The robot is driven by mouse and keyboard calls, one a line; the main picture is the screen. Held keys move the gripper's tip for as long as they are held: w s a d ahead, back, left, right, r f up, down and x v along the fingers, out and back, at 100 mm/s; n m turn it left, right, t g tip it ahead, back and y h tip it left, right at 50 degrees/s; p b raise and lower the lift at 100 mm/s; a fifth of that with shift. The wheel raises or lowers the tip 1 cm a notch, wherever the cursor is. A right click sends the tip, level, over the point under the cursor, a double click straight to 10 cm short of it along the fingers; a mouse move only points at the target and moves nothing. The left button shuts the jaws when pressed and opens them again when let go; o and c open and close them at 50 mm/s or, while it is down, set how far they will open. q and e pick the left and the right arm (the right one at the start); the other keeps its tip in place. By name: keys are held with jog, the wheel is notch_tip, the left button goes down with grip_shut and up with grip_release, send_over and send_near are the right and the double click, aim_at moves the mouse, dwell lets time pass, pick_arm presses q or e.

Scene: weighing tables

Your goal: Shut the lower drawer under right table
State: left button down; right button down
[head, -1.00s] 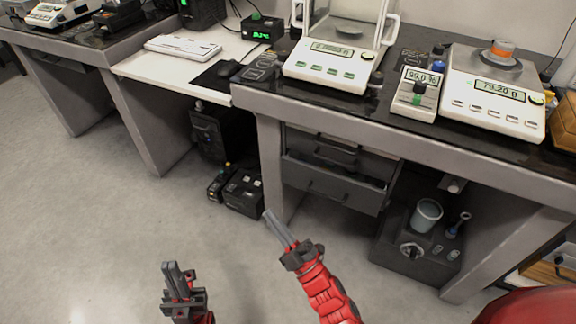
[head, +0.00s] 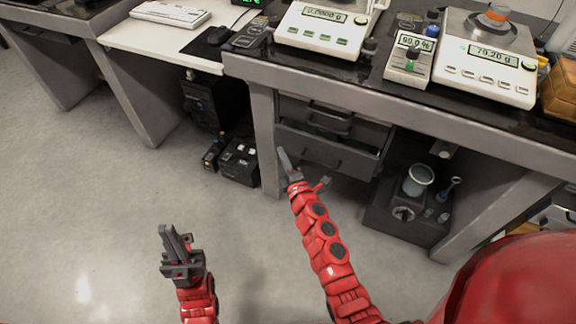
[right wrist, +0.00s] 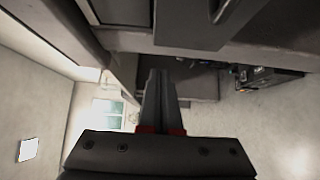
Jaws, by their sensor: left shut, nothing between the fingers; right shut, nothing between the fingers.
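The lower drawer (head: 318,152) under the right table (head: 400,108) is a grey front with a dark handle. My left gripper (head: 172,240) is shut and empty over the floor.
A black box (head: 239,162) stands on the floor left of the table leg. A dark grey unit with a cup (head: 418,179) stands right of the drawers. Scales and a meter (head: 409,58) stand on the table top. The floor at left is clear.

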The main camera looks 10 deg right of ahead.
aim_at(294, 134)
jog(key=w, duration=0.2)
jog(key=w+d, duration=0.1)
jog(key=w, duration=0.2)
jog(key=shift+w+b, duration=0.2)
jog(key=shift+b, duration=0.15)
jog(key=shift+w+d, duration=0.35)
jog(key=shift+w, duration=0.1)
jog(key=w+d+b, duration=0.1)
jog(key=w, duration=0.1)
jog(key=w+d, duration=0.1)
jog(key=w, duration=0.1)
jog(key=shift+d+b, duration=0.35)
jog(key=shift+s+r, duration=0.1)
jog(key=shift+r, duration=0.15)
jog(key=shift+d, duration=0.1)
